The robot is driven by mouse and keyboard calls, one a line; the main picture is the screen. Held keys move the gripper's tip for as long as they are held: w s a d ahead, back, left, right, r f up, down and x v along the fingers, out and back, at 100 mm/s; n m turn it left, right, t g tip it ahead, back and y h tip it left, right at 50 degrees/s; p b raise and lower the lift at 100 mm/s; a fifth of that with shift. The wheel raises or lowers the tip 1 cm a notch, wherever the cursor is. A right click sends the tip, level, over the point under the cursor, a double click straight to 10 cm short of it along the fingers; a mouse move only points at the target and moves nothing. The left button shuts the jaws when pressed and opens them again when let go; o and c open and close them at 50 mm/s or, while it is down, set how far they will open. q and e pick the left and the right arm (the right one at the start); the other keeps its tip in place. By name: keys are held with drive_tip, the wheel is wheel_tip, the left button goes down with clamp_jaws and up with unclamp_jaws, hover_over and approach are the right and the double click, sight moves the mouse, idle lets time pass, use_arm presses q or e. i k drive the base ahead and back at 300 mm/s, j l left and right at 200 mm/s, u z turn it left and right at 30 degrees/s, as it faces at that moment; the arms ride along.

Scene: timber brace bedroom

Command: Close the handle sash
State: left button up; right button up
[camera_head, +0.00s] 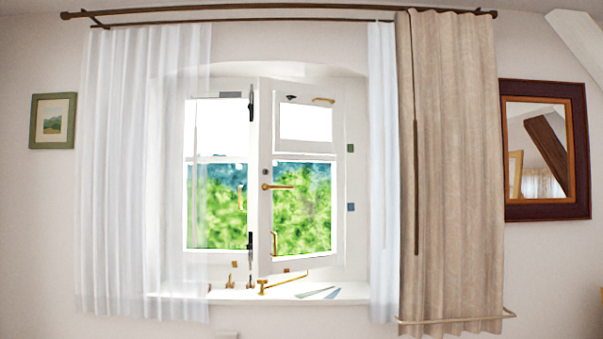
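The white handle sash (266,220) is the right-hand one of the window, with a brass lever handle (277,187) on its left stile. The lever lies about level, pointing right. The sash looks ajar: its bottom edge slants, lower at the left, and its left edge seems to stand out into the room. How wide the gap is I cannot tell. The other sash (217,158) is to its left, partly behind the sheer curtain. Dark metal fittings (250,241) show between the two sashes. Neither of my grippers is in view.
A brass stay (284,283) and small brass fittings lie along the sill (344,293), with flat pale slips at its right. A sheer curtain (130,180) hangs left; another sheer (382,180) and a beige drape (455,180) hang right. A framed mirror (545,204) is farther right.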

sight(266, 266)
drive_tip(key=i+l+z, duration=0.2)
drive_tip(key=i, duration=0.65)
drive_tip(key=j, duration=0.1)
